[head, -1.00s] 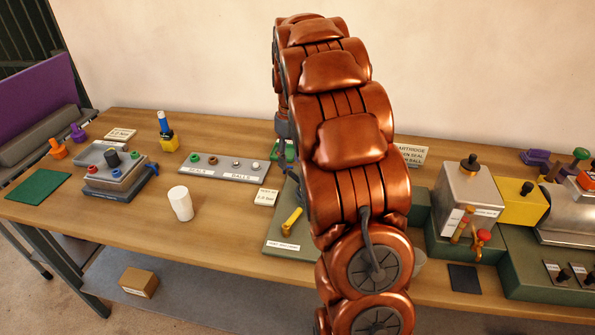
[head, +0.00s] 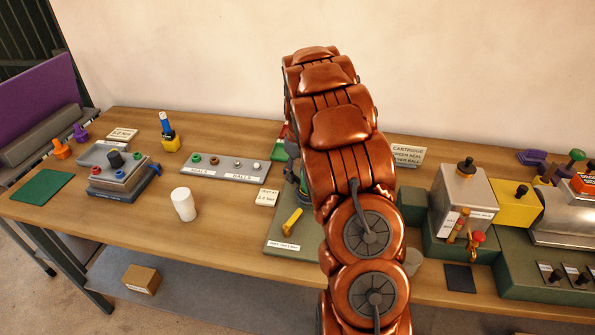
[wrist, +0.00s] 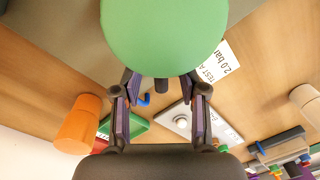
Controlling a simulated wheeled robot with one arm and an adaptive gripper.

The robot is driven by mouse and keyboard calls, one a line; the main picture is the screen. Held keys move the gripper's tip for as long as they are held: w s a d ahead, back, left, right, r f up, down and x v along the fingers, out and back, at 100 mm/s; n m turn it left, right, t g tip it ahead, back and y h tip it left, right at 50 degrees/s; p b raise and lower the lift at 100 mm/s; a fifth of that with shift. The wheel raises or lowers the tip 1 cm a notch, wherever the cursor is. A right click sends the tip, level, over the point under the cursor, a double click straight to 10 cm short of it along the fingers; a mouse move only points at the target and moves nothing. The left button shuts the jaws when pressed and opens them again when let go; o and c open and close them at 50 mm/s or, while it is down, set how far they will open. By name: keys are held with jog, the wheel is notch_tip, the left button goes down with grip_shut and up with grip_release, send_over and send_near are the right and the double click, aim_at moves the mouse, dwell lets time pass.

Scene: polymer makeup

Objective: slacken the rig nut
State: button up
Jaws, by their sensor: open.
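A large green round part (wrist: 163,35) fills the top middle of the wrist view, very close to the camera; I cannot tell for sure whether it is the rig nut. A short dark pin shows just below it. My gripper (wrist: 161,82) is open, its two fingers apart on either side below the green part, with nothing visibly clamped. In the head view my arm hides most of the rig on the green base plate (head: 280,241). A yellow handle (head: 292,221) shows at the plate's left side. The rig nut is not clearly visible there.
A "test" card (head: 267,197) and a white cylinder (head: 183,204) stand left of the plate. A grey rack of seals and balls (head: 225,167) lies behind. Metal and yellow machines (head: 466,200) stand on the right. An orange part (wrist: 78,125) shows in the wrist view.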

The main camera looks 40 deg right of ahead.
jog(key=shift+f, duration=0.35)
jog(key=shift+c, duration=0.3)
grip_shut()
